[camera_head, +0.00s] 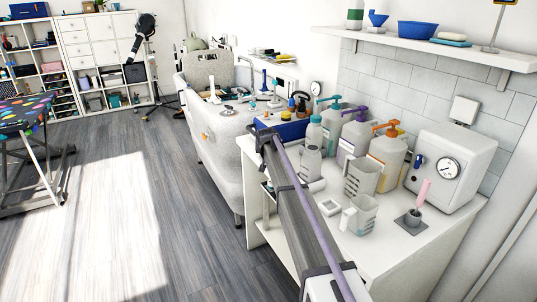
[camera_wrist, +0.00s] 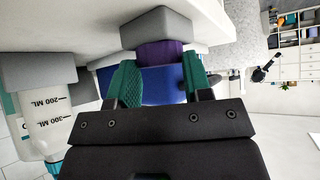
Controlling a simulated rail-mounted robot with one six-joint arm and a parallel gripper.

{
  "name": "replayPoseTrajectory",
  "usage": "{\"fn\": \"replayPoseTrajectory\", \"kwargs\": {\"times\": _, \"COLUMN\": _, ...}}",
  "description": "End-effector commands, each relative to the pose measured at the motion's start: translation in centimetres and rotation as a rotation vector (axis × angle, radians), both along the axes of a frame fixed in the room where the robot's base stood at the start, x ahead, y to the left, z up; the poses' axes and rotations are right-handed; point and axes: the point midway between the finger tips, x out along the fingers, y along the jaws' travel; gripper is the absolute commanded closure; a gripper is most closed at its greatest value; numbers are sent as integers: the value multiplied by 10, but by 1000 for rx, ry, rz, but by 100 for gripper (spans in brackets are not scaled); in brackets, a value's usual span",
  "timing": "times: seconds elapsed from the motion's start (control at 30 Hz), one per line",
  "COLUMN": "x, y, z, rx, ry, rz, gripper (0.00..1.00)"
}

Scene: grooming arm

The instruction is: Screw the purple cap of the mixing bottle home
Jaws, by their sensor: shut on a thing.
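In the wrist view, which looks upside down, the purple cap (camera_wrist: 160,51) sits between the green fingers of my gripper (camera_wrist: 161,65). My gripper is shut on it. The cap is against a grey block (camera_wrist: 163,24) on the white counter; I cannot tell whether they still touch. A clear graduated bottle (camera_wrist: 50,125), with 200 ML and 300 ML marks, stands in a second grey block beside the gripper, apart from the cap. I take it for the mixing bottle. In the head view my arm hides the gripper and cap.
A blue bin (camera_head: 292,130) is close by. Pump bottles, including an orange-topped one (camera_head: 388,150), stand along the wall. Clear jugs (camera_head: 360,213), a white box with a dial (camera_head: 450,165) and a pink-handled tool (camera_head: 422,195) crowd the counter (camera_head: 400,255). A pale tub (camera_head: 220,130) stands behind.

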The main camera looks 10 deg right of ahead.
Motion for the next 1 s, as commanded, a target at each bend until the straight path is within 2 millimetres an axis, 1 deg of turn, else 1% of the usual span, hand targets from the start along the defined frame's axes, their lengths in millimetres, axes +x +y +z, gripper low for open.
{"fn": "replayPoseTrajectory", "kwargs": {"times": 0.03, "x": 0, "y": 0, "z": 0, "rx": 0, "ry": 0, "rz": 0, "gripper": 77}}
{"fn": "replayPoseTrajectory", "kwargs": {"times": 0.2, "x": 0, "y": 0, "z": 0, "rx": 0, "ry": 0, "rz": 0, "gripper": 92}}
{"fn": "replayPoseTrajectory", "kwargs": {"times": 0.53, "x": 0, "y": 0, "z": 2, "rx": 0, "ry": 0, "rz": 0, "gripper": 94}}
{"fn": "replayPoseTrajectory", "kwargs": {"times": 1.0, "x": 0, "y": 0, "z": 21, "rx": 0, "ry": 0, "rz": 0, "gripper": 94}}
